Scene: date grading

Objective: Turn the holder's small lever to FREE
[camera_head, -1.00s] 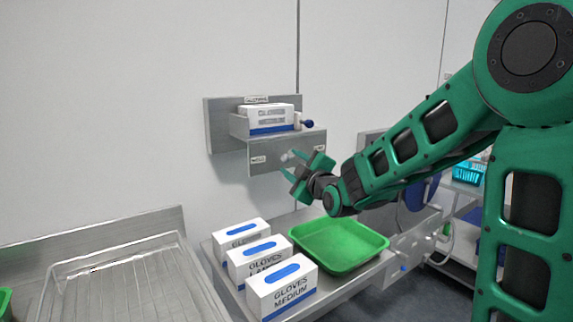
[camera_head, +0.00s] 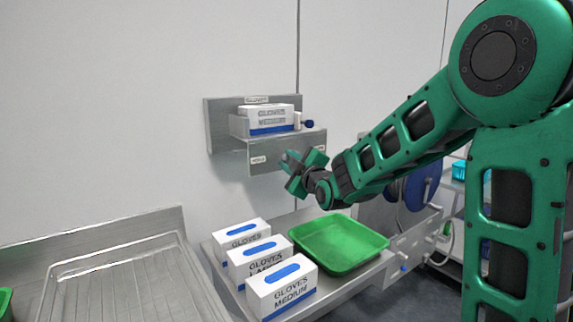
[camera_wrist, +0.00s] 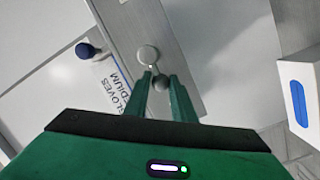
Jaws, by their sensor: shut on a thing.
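The metal holder (camera_head: 226,138) is fixed to the wall and carries a glove box (camera_head: 268,116). Its front plate (camera_head: 270,158) has a small label at the left; the wording is too small to read. The small lever has a round pale grey end (camera_wrist: 148,54) in the wrist view, on the plate just ahead of my fingertips. A darker round part (camera_wrist: 161,83) sits between the fingers. My gripper (camera_head: 298,167) is at the front plate, shut on the lever; its fingertips also show in the wrist view (camera_wrist: 161,78). The fingers partly hide the lever.
Below, several glove boxes (camera_head: 281,289) stand beside a green tray (camera_head: 338,244) on the metal bench. A ribbed metal drainer (camera_head: 110,285) lies at the left.

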